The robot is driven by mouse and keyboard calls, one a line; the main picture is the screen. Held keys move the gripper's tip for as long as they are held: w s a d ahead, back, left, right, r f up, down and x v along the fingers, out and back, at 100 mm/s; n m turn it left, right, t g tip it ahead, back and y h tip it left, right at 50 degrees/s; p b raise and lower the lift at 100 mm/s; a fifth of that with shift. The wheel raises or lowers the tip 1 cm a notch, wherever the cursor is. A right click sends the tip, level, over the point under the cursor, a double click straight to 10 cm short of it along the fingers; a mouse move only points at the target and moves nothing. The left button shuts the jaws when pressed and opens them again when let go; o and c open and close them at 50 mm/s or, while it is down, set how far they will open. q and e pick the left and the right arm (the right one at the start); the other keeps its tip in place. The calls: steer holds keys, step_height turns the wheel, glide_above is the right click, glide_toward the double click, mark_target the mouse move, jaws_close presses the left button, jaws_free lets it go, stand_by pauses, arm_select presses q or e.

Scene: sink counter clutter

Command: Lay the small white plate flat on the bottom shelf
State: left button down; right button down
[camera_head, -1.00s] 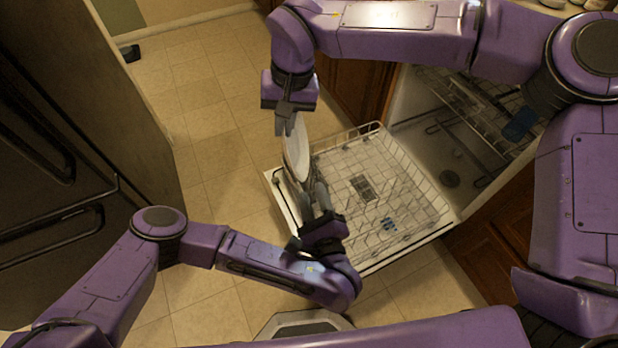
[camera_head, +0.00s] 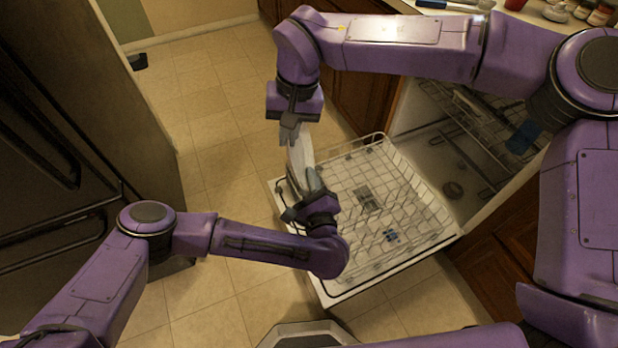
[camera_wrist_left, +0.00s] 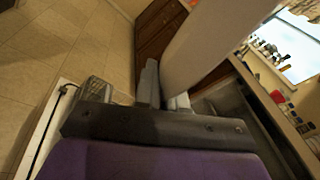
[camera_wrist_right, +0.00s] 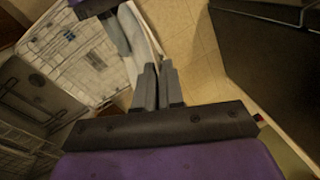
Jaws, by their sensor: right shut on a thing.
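The small white plate (camera_head: 300,158) is held on edge above the outer left side of the pulled-out lower dishwasher rack (camera_head: 428,190). My right gripper (camera_head: 290,132) is shut on its upper end. My left gripper (camera_head: 310,182) is at its lower end, with the fingers close beside the plate. In the left wrist view, the plate (camera_wrist_left: 205,45) rises large from between the left fingertips (camera_wrist_left: 165,88); whether they grip it is unclear. In the right wrist view, the plate (camera_wrist_right: 143,45) shows beyond the right fingertips (camera_wrist_right: 157,78), with the left gripper's fingers against it.
The open dishwasher (camera_head: 440,150) stands to the right, its upper rack (camera_head: 462,108) inside. The lower rack looks mostly empty, with a small blue item (camera_head: 390,236) in it. A dark appliance (camera_head: 70,150) is at left. Jars (camera_head: 600,14) stand on the counter at top right.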

arm_select(q)
steer(key=shift+r, duration=0.1)
arm_select(e)
steer(key=c, duration=1.2)
jaws_free()
steer(key=shift+o, duration=0.2)
